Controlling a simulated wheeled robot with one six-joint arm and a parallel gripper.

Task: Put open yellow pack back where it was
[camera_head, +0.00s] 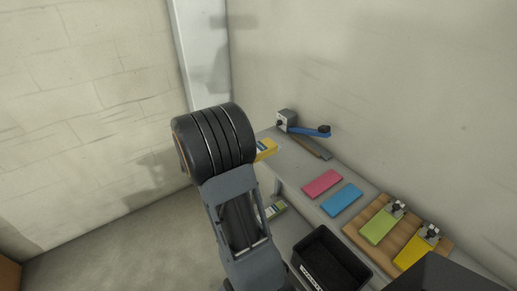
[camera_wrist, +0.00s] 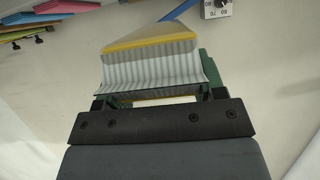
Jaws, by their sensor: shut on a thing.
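In the wrist view my gripper (camera_wrist: 155,97) is shut on the open yellow pack (camera_wrist: 150,45). The pack juts out beyond the jaws, with a yellow edge and a ribbed silver side facing the camera. In the head view a yellow piece with a pale, dark-marked end (camera_head: 266,149) shows just right of my arm, by the bench's far left end. It looks like the held pack, but my arm hides the jaws and the rest. I cannot tell whether it touches the bench.
The grey bench (camera_head: 295,160) holds a blue-handled device (camera_head: 308,130), a pink pack (camera_head: 322,183) and a blue pack (camera_head: 341,199). A wooden board (camera_head: 398,243) holds clamped green (camera_head: 378,229) and yellow (camera_head: 411,250) pieces. A black bin (camera_head: 330,262) stands in front; a green-labelled pack (camera_head: 274,210) sits lower.

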